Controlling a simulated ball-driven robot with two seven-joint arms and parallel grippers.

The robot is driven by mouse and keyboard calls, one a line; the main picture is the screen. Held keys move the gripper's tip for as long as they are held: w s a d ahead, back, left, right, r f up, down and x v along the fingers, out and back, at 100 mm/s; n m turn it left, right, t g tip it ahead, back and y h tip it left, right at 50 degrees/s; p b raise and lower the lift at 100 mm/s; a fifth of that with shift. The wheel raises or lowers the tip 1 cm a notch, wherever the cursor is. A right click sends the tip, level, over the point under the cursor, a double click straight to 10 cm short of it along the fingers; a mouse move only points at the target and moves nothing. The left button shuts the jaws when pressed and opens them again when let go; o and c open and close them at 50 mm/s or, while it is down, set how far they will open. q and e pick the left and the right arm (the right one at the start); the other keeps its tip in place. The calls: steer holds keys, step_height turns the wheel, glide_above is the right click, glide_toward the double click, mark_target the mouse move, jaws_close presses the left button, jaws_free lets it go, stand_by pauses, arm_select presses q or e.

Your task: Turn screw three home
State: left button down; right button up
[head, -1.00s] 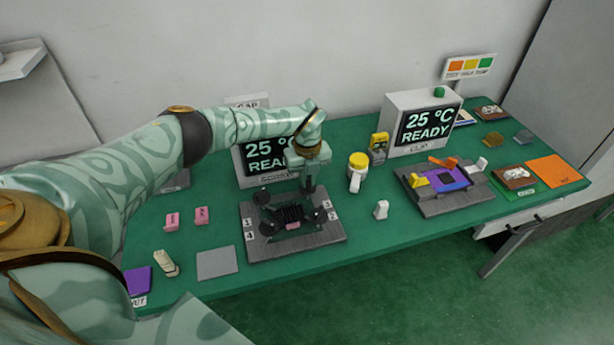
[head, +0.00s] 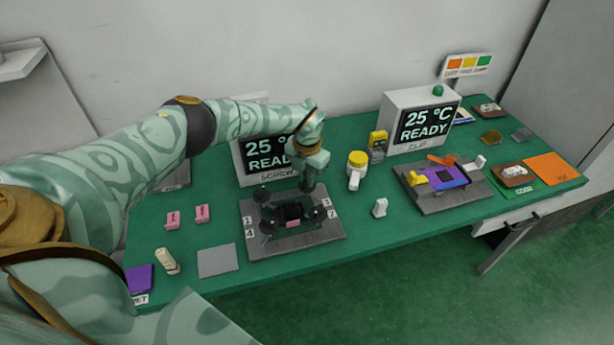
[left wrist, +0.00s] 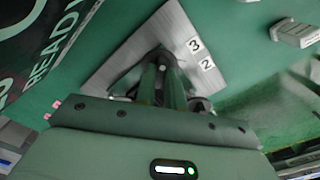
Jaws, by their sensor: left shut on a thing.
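The screw fixture is a grey plate (head: 258,246) with dark knobbed screws around a black finned block (head: 292,212); number labels sit at its left and right edges. My left gripper (head: 307,188) points down at the plate's back right corner, near label 3, and is shut on screw three, which its fingers mostly hide. In the left wrist view, the fingers (left wrist: 164,68) come down on the grey plate (left wrist: 150,40) beside the labels 3 and 2. Other black knobs (head: 262,194) stand free at the left. My right gripper is not in view.
A screen reading 25 °C READY (head: 262,156) stands behind the fixture. A yellow-lidded bottle (head: 356,170) and a small white block (head: 380,207) are to the right. Pink blocks (head: 202,213) and a grey square (head: 218,261) lie left. A clip fixture (head: 445,198) stands farther right.

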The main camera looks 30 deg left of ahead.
arm_select(q)
steer(key=m, duration=0.4)
steer(key=shift+s+f+m, duration=0.1)
steer(key=shift+m, duration=0.2)
steer(key=m, duration=0.3)
steer(key=shift+m+b, duration=0.3)
steer(key=shift+b, duration=0.05)
steer(key=m, duration=0.4)
steer(key=shift+b, duration=0.3)
steer(key=shift+m, duration=2.1)
steer(key=c, duration=1.5)
jaws_free()
